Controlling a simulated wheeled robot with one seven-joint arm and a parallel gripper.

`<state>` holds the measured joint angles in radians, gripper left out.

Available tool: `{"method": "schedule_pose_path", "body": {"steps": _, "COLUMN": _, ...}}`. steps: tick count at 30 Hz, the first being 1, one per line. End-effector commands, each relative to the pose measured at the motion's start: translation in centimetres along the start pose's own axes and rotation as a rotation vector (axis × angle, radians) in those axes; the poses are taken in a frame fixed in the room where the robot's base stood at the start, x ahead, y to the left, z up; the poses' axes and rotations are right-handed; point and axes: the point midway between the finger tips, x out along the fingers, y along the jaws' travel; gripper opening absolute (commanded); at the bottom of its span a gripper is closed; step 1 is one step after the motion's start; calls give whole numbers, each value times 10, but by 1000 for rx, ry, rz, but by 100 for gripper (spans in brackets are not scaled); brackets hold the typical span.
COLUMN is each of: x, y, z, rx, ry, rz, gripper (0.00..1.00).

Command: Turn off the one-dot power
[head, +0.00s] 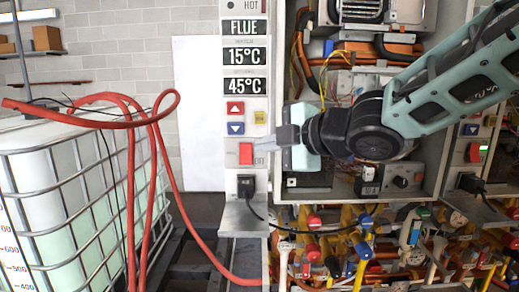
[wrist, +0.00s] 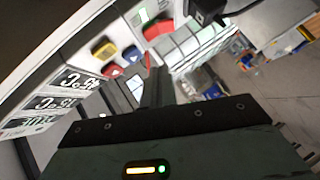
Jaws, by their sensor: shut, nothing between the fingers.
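A red rocker switch (head: 246,153) sits low on the white control panel, with OFF lettering beside it. A second red switch (head: 474,152) is on the panel at the far right. I cannot clearly make out a one-dot mark beside either switch.
Above the switch are a red up button (head: 235,108), a blue down button (head: 236,128) and a yellow button (head: 260,117). A black plug (head: 246,186) is below. Red hoses (head: 130,150) and a caged tank (head: 75,210) stand left; colored valves (head: 330,245) are below.

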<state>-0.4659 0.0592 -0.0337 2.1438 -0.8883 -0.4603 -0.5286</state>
Motion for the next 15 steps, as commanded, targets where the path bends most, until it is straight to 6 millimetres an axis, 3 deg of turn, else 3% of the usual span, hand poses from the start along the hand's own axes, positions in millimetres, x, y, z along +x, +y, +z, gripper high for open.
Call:
{"method": "schedule_pose_path", "body": {"steps": 9, "x": -51, "y": 3, "z": 0, "rx": -1, "ry": -1, "rz": 2, "gripper": 0}}
{"method": "schedule_pose_path", "body": {"steps": 15, "x": -66, "y": 4, "z": 0, "rx": 1, "ry": 0, "rz": 0, "gripper": 0}}
